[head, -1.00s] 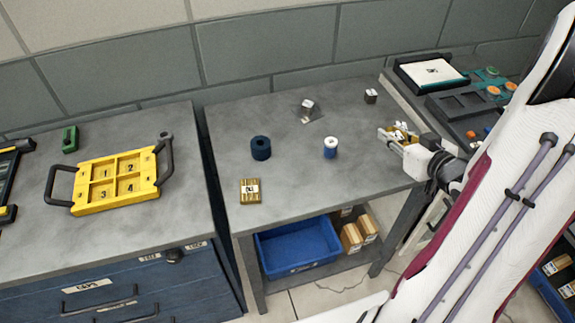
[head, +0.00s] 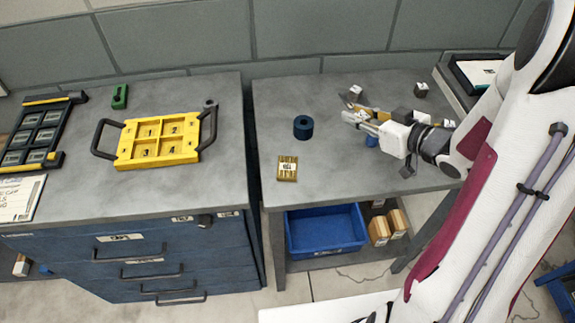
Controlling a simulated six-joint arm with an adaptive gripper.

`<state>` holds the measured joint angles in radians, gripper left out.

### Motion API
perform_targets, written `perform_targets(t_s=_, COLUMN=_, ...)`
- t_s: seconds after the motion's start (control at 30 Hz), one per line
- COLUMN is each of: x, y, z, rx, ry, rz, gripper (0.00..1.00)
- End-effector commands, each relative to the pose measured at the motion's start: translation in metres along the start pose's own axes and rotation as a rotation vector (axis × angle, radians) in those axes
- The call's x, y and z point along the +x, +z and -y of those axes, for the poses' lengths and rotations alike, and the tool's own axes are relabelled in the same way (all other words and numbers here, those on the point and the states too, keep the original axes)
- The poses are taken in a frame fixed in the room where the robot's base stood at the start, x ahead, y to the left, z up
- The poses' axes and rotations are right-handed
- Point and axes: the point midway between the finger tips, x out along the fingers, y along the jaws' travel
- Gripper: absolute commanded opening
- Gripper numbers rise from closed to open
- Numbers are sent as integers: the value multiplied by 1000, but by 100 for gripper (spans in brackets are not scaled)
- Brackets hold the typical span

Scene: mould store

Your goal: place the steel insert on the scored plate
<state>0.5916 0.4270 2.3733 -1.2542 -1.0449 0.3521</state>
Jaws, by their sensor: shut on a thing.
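My gripper (head: 352,118) is over the right table, with its jaws shut on a small brass-coloured piece (head: 371,112) that is partly hidden by the fingers. A grey metal piece (head: 351,95) with a pale label lies just behind the fingertips; a dark grey cube (head: 421,90) stands further right. I cannot tell which piece is the steel insert. A white plate in a black frame (head: 476,73) is at the far right, partly cut off by my arm; I cannot tell whether it is the scored plate.
A blue ring (head: 303,127) and a labelled brass block (head: 287,168) stand left of my gripper. A blue spool (head: 371,142) is mostly hidden under it. The left cabinet carries a yellow four-compartment tray (head: 160,159). A blue bin (head: 326,232) is on the lower shelf.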

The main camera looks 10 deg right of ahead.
Motion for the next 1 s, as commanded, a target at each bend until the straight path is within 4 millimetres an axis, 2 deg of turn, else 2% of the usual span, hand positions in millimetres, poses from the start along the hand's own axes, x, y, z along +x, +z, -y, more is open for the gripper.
perform_targets(t_s=0.1, x=19, y=-11, z=30, rx=-43, ry=-97, rz=-1, gripper=0)
perform_targets(t_s=0.3, x=42, y=-25, z=83, rx=-110, ry=-264, rz=-2, gripper=0)
perform_targets(t_s=0.6, x=57, y=-36, z=158, rx=-215, ry=-515, rz=-1, gripper=0)
perform_targets(t_s=0.7, x=55, y=-36, z=169, rx=-237, ry=-566, rz=-1, gripper=0)
perform_targets(t_s=1.0, x=46, y=-34, z=180, rx=-261, ry=-625, rz=-1, gripper=0)
